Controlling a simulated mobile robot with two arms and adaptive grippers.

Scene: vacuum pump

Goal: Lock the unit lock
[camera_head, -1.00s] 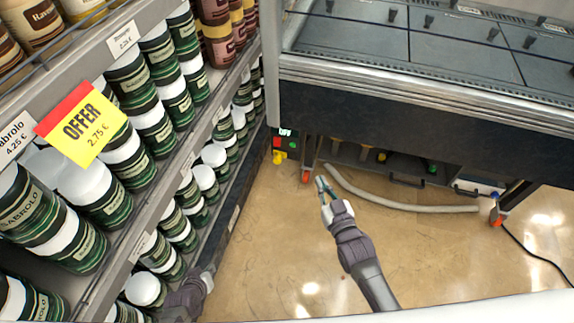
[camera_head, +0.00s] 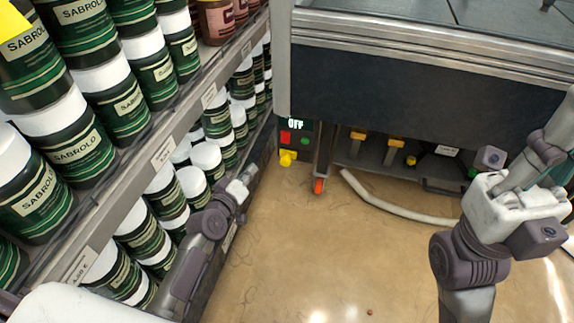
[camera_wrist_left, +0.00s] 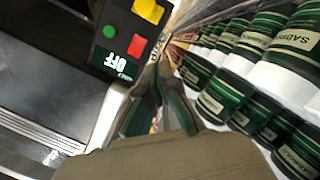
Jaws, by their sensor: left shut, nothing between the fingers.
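A dark control box (camera_head: 294,141) stands low at the end of the dark counter. It has a lit OFF display (camera_head: 295,124), a red button (camera_head: 285,138), a green button (camera_head: 305,142) and a yellow knob (camera_head: 287,158), which looks like the unit lock. The knob also shows at the top of the left wrist view (camera_wrist_left: 148,10), beside the red button (camera_wrist_left: 137,46). My left gripper (camera_head: 243,180) is shut and empty, left of the knob and apart from it. Its fingers (camera_wrist_left: 160,78) point toward the box's side. My right gripper (camera_head: 545,165) is at the right; its fingertips are unclear.
Shelves of green jars (camera_head: 120,105) run close along my left arm. The counter (camera_head: 420,85) overhangs the box. A grey hose (camera_head: 395,207) lies on the floor, with yellow-topped parts (camera_head: 396,144) behind it. An orange-wheeled leg (camera_head: 318,185) stands right of the box. The middle floor is clear.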

